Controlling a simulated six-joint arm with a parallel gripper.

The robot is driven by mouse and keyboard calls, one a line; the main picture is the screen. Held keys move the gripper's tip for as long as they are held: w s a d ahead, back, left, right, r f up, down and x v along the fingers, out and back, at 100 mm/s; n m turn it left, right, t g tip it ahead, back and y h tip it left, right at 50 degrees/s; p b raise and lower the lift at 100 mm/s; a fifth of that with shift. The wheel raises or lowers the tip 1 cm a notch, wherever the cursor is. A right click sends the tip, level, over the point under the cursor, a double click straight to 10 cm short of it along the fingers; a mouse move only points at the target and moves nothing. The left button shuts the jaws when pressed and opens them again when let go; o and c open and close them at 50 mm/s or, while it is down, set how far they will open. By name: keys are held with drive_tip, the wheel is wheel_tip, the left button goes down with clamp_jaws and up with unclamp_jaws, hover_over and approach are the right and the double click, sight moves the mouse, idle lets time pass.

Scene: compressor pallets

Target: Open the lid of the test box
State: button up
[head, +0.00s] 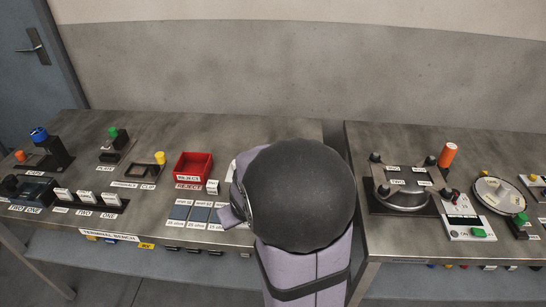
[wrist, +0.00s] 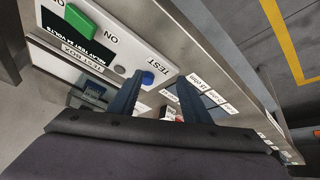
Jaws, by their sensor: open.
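The test box (wrist: 118,40) shows in the wrist view as a white panel at upper left. It has a green switch marked ON, a blue round button marked TEST, and a dark strip reading RELAY TEST 24 VOLTS. A TEST BOX label (wrist: 83,68) is along its near edge. I cannot make out a lid or its state. My gripper (wrist: 161,78) is open and empty, with the blue button showing between its fingers near the left one. I cannot tell whether they touch. In the head view my arm hides most of the box and my gripper.
A red reject bin (head: 193,167) stands left of my arm, with labelled pads (head: 200,214) in front. Switches and fixtures occupy the left bench (head: 262,128). The right bench (head: 385,136) holds a round plate fixture (head: 404,195) and an orange cylinder (head: 448,155).

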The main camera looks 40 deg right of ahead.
drive_tip(key=w+d+r+t, duration=0.1)
drive_tip(key=d, duration=0.2)
drive_tip(key=w+d+r+t+h, duration=0.1)
drive_tip(key=w+d, duration=0.1)
drive_tip(key=d, duration=0.2)
drive_tip(key=w+d+r+m+t, duration=0.1)
drive_tip(key=d, duration=0.2)
drive_tip(key=shift+w+d+r+t+p, duration=0.15)
drive_tip(key=shift+w+r+t+p, duration=0.2)
drive_tip(key=shift+t, duration=0.05)
drive_tip(key=s+d+r+t, duration=0.1)
drive_tip(key=d+r+t, duration=0.25)
drive_tip(key=d, duration=0.25)
drive_tip(key=shift+h, duration=0.3)
drive_tip(key=shift+p+x, duration=0.4)
drive_tip(key=shift+x, duration=3.4)
drive_tip(key=shift+s+f, duration=0.1)
drive_tip(key=shift+f, duration=0.05)
drive_tip(key=shift+c, duration=0.3)
